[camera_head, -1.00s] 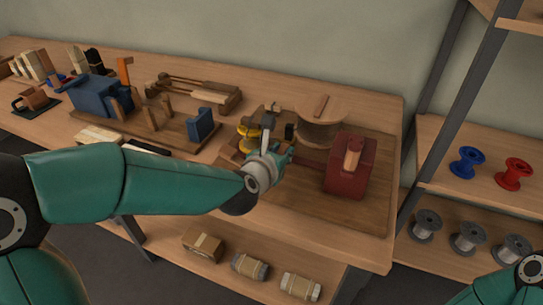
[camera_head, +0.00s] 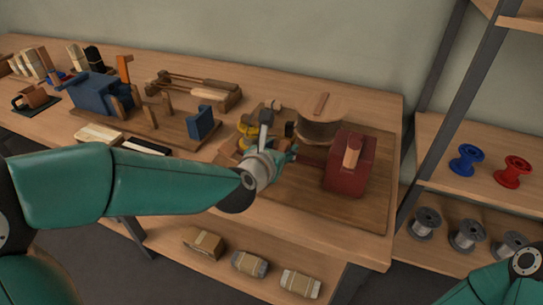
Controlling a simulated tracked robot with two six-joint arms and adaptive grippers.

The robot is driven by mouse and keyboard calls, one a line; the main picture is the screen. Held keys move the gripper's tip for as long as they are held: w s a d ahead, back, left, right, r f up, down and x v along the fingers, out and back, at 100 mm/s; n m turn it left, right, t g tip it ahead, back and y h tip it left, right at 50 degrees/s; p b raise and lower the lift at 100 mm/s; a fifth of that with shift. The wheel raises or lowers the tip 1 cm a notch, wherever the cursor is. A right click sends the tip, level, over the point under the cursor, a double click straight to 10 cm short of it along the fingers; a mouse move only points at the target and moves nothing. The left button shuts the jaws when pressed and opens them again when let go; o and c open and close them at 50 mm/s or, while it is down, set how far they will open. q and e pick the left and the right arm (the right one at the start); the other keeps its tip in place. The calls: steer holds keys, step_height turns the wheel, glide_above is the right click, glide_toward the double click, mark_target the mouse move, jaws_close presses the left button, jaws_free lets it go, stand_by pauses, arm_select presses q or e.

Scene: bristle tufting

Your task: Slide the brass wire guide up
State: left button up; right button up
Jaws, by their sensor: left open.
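My left gripper (camera_head: 284,151) is at the end of the green arm from the left, over the wooden board (camera_head: 305,207) on the bench. It is open. It is beside the red block machine (camera_head: 348,168) and in front of the round wooden drum (camera_head: 320,128). A yellow part (camera_head: 247,130) shows just behind and left of the gripper. I cannot make out the brass wire guide for certain; the gripper and wrist cover that area. My right arm shows only in the lower right corner, and its gripper is out of view.
A blue machine (camera_head: 92,91) and a blue block (camera_head: 200,124) stand on the left of the bench. A shelf at the right holds a blue spool (camera_head: 467,159), a red spool (camera_head: 512,172) and grey wire spools (camera_head: 467,236). The board's front right is clear.

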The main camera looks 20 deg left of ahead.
arm_select(q)
steer(key=v, duration=1.1)
